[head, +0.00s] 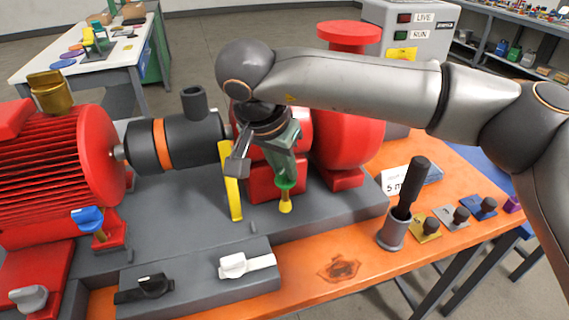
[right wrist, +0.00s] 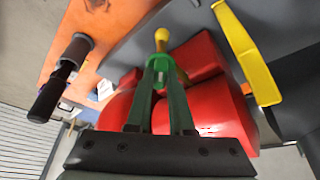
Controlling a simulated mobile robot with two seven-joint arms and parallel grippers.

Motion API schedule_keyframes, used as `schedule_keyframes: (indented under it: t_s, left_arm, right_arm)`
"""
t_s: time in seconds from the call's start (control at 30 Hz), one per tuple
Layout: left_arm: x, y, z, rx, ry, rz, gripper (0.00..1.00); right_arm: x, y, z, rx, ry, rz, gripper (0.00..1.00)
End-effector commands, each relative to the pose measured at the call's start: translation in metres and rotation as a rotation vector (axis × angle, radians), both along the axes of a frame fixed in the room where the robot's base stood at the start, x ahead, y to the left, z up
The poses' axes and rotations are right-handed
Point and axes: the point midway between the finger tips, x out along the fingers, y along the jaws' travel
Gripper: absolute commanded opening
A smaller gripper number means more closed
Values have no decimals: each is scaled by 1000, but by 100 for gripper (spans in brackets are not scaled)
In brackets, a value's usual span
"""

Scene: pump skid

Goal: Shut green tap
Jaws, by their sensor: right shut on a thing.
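The green tap (head: 285,184) stands on the grey skid in front of the red pump, with a brass-yellow body under its green handle. My right gripper (head: 283,174) comes down on it from above and is shut on the green handle. In the right wrist view the green tap (right wrist: 161,66) sits between the fingertips of the right gripper (right wrist: 162,82), with its brass end beyond them. The fingers hide part of the handle, so I cannot tell its exact angle. My left gripper is not in view.
A yellow bar (head: 232,182) stands close left of the tap. A blue tap (head: 88,219), a white-handled switch (head: 233,264) and a black one (head: 152,286) are to the left and front. A black-handled tool stands in a grey cup (head: 391,235) at right.

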Motion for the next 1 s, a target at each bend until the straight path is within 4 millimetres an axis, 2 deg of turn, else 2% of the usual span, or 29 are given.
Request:
schedule_keyframes:
  t_s: [0.6,1.0]
  left_arm:
    - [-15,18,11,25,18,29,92]
    - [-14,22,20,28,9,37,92]
  right_arm:
    - [4,2,4,0,-5,-554,0]
    - [5,2,2,1,-5,-742,0]
